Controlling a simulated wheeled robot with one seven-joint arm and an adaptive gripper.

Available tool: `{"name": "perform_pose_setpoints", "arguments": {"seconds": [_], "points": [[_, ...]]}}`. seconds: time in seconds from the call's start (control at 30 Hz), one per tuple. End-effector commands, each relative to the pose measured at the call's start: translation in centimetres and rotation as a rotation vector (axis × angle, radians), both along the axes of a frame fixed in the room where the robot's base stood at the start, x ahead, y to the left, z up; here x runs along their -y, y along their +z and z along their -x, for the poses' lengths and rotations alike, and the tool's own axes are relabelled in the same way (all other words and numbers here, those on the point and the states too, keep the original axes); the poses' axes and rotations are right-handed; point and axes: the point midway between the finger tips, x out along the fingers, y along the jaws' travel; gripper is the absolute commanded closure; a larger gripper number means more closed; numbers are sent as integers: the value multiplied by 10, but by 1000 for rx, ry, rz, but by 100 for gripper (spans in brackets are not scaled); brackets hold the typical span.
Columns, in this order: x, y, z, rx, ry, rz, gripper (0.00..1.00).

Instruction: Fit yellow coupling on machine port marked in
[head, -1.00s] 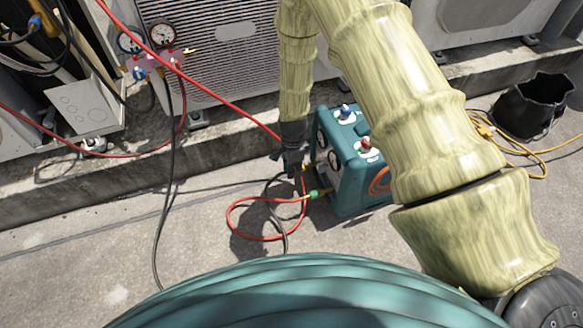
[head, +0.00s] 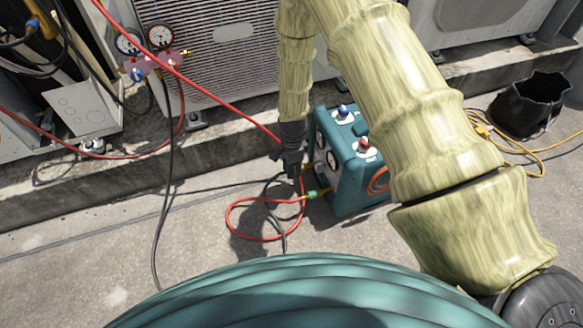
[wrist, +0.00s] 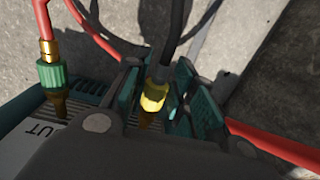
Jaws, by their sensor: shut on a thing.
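My gripper (head: 290,162) is at the left face of the teal machine (head: 352,182). In the wrist view its fingers (wrist: 155,92) are shut on the yellow coupling (wrist: 154,98), which has a black hose (wrist: 171,40) running out of its far end. Brass shows just below the coupling; I cannot tell whether it is on the port, and the "in" mark is hidden. A green coupling (wrist: 52,75) on a red hose sits on the brass port beside the letters "UT". This green coupling also shows in the head view (head: 311,195).
A red hose (head: 232,222) loops on the concrete beside the machine. A gauge manifold (head: 150,64) hangs by the condenser at the back left. A black bucket (head: 530,108) and yellow cord (head: 545,150) lie right. The ground at front left is mostly clear.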

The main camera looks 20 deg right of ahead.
Motion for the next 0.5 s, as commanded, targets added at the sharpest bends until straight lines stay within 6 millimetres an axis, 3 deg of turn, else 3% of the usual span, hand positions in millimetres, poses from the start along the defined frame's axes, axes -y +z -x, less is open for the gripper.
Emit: {"name": "perform_pose_setpoints", "arguments": {"seconds": [0.5], "points": [[5, 0, 0, 0, -1, 0, 100]]}}
